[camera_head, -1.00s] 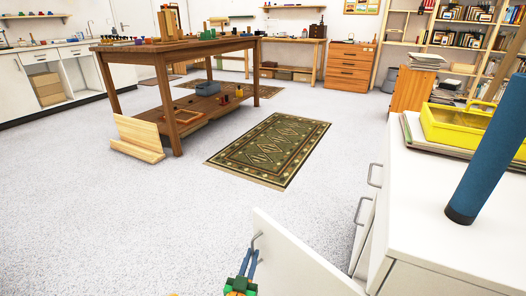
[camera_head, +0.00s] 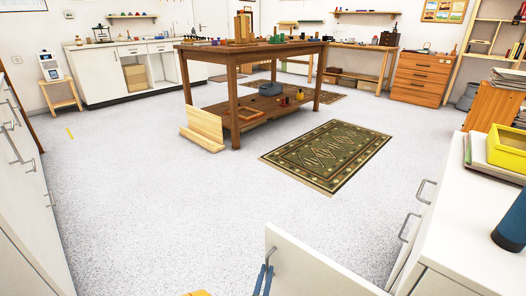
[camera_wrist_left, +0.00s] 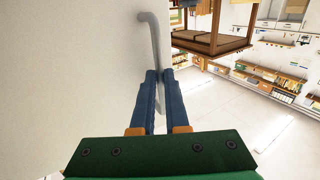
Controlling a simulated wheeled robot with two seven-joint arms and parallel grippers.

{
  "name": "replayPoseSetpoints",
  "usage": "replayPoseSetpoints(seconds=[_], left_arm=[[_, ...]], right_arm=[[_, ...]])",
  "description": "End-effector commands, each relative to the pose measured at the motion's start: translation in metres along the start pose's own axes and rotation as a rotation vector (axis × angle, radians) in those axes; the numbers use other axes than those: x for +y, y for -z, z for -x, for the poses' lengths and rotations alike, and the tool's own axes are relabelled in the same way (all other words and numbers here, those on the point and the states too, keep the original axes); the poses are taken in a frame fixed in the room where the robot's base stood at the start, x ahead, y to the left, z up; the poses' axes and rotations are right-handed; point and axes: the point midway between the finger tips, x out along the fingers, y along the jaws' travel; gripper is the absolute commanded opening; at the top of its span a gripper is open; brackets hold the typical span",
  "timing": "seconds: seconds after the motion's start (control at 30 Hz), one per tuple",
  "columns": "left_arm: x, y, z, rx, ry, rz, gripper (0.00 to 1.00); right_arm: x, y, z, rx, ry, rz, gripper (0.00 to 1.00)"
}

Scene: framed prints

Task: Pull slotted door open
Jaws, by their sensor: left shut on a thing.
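The white door (camera_head: 325,268) stands open from the white cabinet at the lower right of the head view. Its flat face fills the left of the left wrist view (camera_wrist_left: 60,80). A grey bar handle (camera_head: 271,256) is near its free edge, and shows in the left wrist view (camera_wrist_left: 151,28). My left gripper (camera_head: 263,278) has its blue fingers closed around this handle. The fingers (camera_wrist_left: 159,88) lie one on each side of the bar in the left wrist view. No slot shows on the visible door face. My right gripper is not in view.
The white cabinet top (camera_head: 470,235) carries a yellow tray (camera_head: 508,150) and a blue cylinder (camera_head: 513,225). Two more handles show on its front. A green rug (camera_head: 328,155) and a wooden table (camera_head: 250,50) stand beyond. White drawers (camera_head: 22,170) line the left. The floor between is clear.

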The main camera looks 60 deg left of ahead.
Motion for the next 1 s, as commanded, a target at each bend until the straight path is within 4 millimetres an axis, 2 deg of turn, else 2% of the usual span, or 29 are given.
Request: replayPoseSetpoints(seconds=[0.33, 0.37, 0.4, 0.47, 0.77, 0.87, 1.0], left_arm=[[0.003, -0.001, 0.001, -0.003, -0.007, 0.001, 0.00], [0.003, -0.001, 0.001, -0.003, -0.007, 0.001, 0.15], [0.003, -0.001, 0.001, -0.003, -0.007, 0.001, 0.26], [0.003, -0.001, 0.001, -0.002, -0.006, 0.001, 0.42], [0.002, 0.000, 0.002, -0.002, -0.004, 0.000, 0.42], [0.002, 0.000, 0.018, -0.006, -0.004, 0.000, 0.42], [0.002, 0.000, 0.049, -0.007, -0.005, 0.001, 0.42]], right_arm=[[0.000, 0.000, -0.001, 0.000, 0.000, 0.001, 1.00], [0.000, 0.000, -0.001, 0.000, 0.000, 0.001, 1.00], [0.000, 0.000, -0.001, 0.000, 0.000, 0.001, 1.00], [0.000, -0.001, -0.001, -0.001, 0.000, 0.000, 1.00], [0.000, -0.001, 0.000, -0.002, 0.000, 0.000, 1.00], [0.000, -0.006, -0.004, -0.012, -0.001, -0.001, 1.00], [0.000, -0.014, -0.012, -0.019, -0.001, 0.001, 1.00]])
